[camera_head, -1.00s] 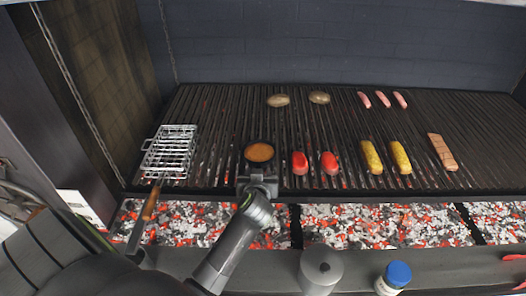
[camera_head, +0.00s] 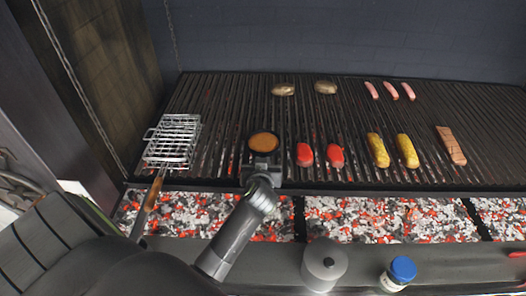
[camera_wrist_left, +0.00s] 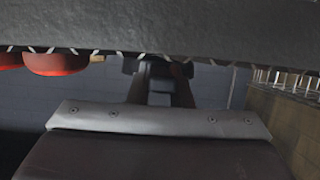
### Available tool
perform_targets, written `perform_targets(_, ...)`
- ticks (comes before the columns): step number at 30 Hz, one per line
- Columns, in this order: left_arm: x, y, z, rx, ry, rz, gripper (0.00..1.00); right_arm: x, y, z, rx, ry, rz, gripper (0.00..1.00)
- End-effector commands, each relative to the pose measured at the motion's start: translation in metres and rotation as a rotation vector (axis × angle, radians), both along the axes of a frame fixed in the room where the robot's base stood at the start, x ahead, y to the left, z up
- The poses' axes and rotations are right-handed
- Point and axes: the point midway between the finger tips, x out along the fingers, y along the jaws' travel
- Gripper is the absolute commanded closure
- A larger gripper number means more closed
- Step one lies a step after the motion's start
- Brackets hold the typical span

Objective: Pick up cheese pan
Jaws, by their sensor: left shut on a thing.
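The cheese pan (camera_head: 263,142) is a small dark round pan with orange-brown cheese in it, at the front edge of the grill, between the wire basket and the red peppers. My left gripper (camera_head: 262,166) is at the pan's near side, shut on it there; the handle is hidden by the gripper. I cannot tell whether the pan touches the grate or is slightly above it. In the left wrist view the fingers (camera_wrist_left: 162,85) show near the middle, and the grip itself is unclear. My right gripper is not in view.
A wire basket (camera_head: 173,138) with a wooden handle lies left. Red peppers (camera_head: 304,155), corn (camera_head: 378,150) and a sausage-like slab (camera_head: 450,145) lie right. Mushrooms (camera_head: 283,89) and small sausages (camera_head: 390,90) lie behind. A grey canister (camera_head: 324,264) and blue-capped jar (camera_head: 402,270) stand in front.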

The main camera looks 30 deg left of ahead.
Motion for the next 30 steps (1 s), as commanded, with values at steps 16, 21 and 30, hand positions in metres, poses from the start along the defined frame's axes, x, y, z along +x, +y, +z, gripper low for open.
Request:
perform_targets(16, 0.001, 0.0, 0.075, 0.002, -0.01, -0.001, 1.0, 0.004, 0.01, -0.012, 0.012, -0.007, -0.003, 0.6)
perform_targets(21, 0.0, 0.0, 0.095, 0.002, -0.006, 0.001, 1.0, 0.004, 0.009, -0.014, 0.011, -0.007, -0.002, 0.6)
perform_targets(30, 0.002, -0.009, 0.107, -0.002, -0.008, -0.025, 1.0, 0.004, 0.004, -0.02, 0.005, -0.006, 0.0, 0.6)
